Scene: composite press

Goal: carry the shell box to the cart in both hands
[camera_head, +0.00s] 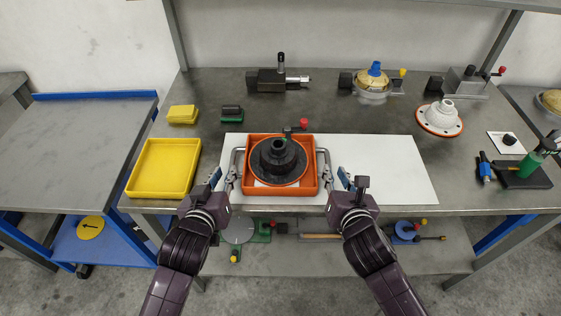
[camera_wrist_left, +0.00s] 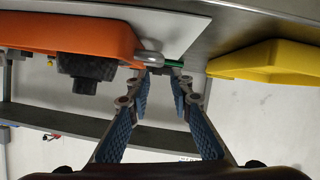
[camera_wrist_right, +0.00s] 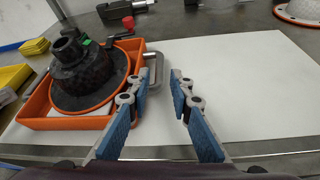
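The shell box (camera_head: 250,190) is an orange tray with a metal handle on its left side and another on its right. It sits on a white sheet on the bench, with a black, orange-rimmed shell (camera_head: 275,165) inside. My left gripper (camera_head: 222,178) is open beside the left handle (camera_wrist_left: 149,58), which is near its fingertips. My right gripper (camera_head: 341,180) is open, just right of the right handle (camera_wrist_right: 157,70). Neither gripper appears closed on a handle. The cart (camera_head: 75,135), with a grey top and blue frame, stands left of the bench.
A yellow tray (camera_head: 163,168) lies left of the box, with yellow blocks (camera_head: 183,114) behind it. Tools and a white flanged shell (camera_head: 440,118) stand at the back and right. The white sheet (camera_head: 390,170) is clear right of the box. The cart's top is empty.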

